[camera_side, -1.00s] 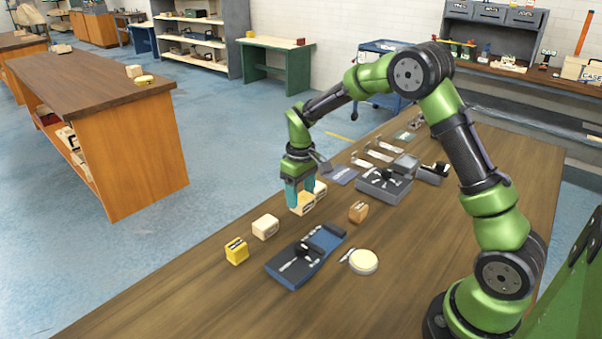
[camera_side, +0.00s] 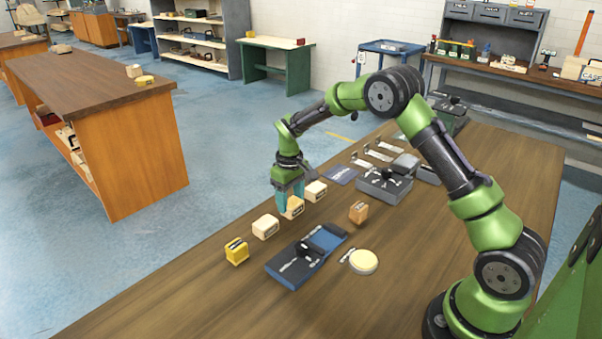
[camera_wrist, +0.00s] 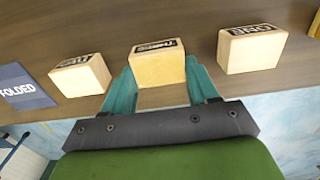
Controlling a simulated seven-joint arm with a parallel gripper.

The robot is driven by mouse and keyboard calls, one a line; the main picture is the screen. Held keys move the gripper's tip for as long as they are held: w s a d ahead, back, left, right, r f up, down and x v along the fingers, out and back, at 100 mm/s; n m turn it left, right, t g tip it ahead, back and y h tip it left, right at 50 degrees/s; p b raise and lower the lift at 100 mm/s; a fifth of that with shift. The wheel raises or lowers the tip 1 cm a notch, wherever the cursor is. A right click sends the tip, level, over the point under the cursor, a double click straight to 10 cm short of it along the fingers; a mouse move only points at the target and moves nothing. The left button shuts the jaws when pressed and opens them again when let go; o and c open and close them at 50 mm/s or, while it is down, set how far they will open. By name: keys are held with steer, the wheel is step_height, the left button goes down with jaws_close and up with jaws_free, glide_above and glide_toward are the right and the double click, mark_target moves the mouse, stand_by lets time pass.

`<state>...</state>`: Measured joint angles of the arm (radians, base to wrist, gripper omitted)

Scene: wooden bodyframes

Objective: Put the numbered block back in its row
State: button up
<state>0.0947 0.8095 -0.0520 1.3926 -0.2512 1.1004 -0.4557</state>
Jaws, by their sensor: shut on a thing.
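My gripper (camera_side: 291,208) is shut on a pale wooden block (camera_side: 293,209), which has a dark label on top. In the wrist view the teal fingers (camera_wrist: 161,88) grip the block (camera_wrist: 158,68) from both sides. It is upright, at or just above the tabletop; I cannot tell which. It stands between two similar labelled blocks, apart from both. One is at its left in the side view (camera_side: 265,227) and at the right in the wrist view (camera_wrist: 250,50). The other is at its right in the side view (camera_side: 316,191) and at the left in the wrist view (camera_wrist: 82,76).
A yellow block (camera_side: 236,251) stands at the left end of the line. An orange-brown block (camera_side: 358,212), a blue tool tray (camera_side: 318,262), a round cream disc (camera_side: 363,262) and a grey tool tray (camera_side: 372,190) lie nearby. A blue "FOLDED" card (camera_wrist: 22,88) is beside the line.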

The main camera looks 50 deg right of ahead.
mark_target(290, 201)
steer(key=o, duration=1)
steer(key=shift+o, duration=0.2)
steer(key=s+a+r+t, duration=0.1)
steer(key=s+a+r, duration=0.15)
steer(key=r, duration=0.75)
steer(key=s+a+r+t, duration=0.1)
steer(key=s+r, duration=0.2)
steer(key=r, duration=0.7)
steer(key=s+a+r+m+t+y, duration=0.1)
steer(key=s+a+m+t, duration=0.1)
steer(key=s, duration=0.8)
steer(key=s+a+r+m+t+y, duration=0.1)
steer(key=s+a+m+t, duration=0.1)
steer(key=s, duration=0.9)
steer(key=shift+s+a+r+t, duration=0.3)
steer(key=shift+a+t, duration=0.3)
steer(key=shift+a, duration=0.55)
